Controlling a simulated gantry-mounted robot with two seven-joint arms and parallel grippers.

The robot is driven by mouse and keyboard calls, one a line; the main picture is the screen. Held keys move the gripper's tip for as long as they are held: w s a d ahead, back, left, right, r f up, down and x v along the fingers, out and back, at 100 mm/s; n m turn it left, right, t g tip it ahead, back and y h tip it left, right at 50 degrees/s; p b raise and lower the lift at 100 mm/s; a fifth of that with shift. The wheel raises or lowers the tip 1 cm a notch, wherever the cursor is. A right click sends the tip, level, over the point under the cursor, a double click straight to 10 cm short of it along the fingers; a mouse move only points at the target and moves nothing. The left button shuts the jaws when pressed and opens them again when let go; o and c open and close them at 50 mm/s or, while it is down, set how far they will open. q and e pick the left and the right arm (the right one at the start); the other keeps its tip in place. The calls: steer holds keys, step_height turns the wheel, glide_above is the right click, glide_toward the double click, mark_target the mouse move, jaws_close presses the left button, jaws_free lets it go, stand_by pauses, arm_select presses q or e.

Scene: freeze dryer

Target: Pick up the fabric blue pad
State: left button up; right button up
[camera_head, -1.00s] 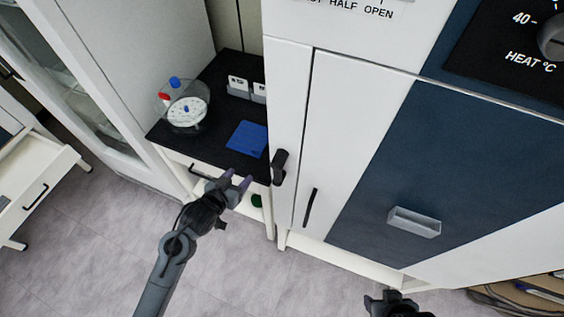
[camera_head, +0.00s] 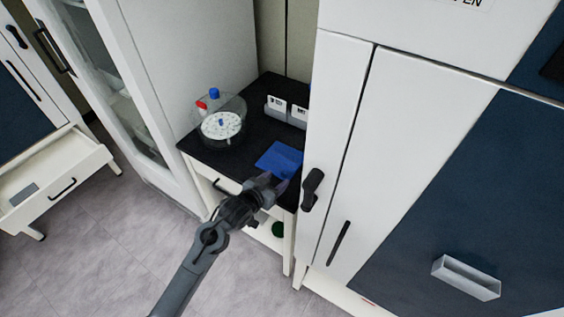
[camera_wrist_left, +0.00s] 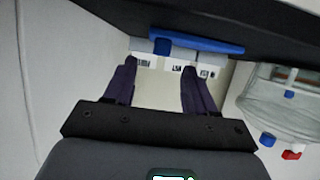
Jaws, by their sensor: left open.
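The fabric blue pad (camera_head: 280,157) lies flat on a black tabletop (camera_head: 232,160), near its front right part. My left gripper (camera_head: 274,181) is open and empty at the tabletop's front edge, just in front of the pad; it hides a little of the pad's near side in the head view. In the left wrist view, the two dark purple fingers of my left gripper (camera_wrist_left: 160,68) are spread apart. The pad (camera_wrist_left: 205,45) shows there edge-on as a thin blue strip beyond the fingertips, apart from them. My right gripper is not in view.
A round clear container (camera_head: 221,128) with red and blue caps stands left of the pad. White labelled holders (camera_head: 285,111) stand behind it. A tall white cabinet (camera_head: 335,130) with a black handle (camera_head: 312,189) closes in the right side. An open drawer (camera_head: 60,185) juts out at far left.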

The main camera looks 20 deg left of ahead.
mark_target(283, 174)
arm_select(q)
steer(key=shift+w+d+f, duration=0.1)
steer(key=shift+w+f, duration=0.2)
steer(key=shift+w, duration=0.1)
steer(key=b+x, duration=0.1)
steer(key=x, duration=0.3)
steer(key=shift+w+b, duration=0.1)
steer(key=shift+b, duration=0.25)
jaws_close()
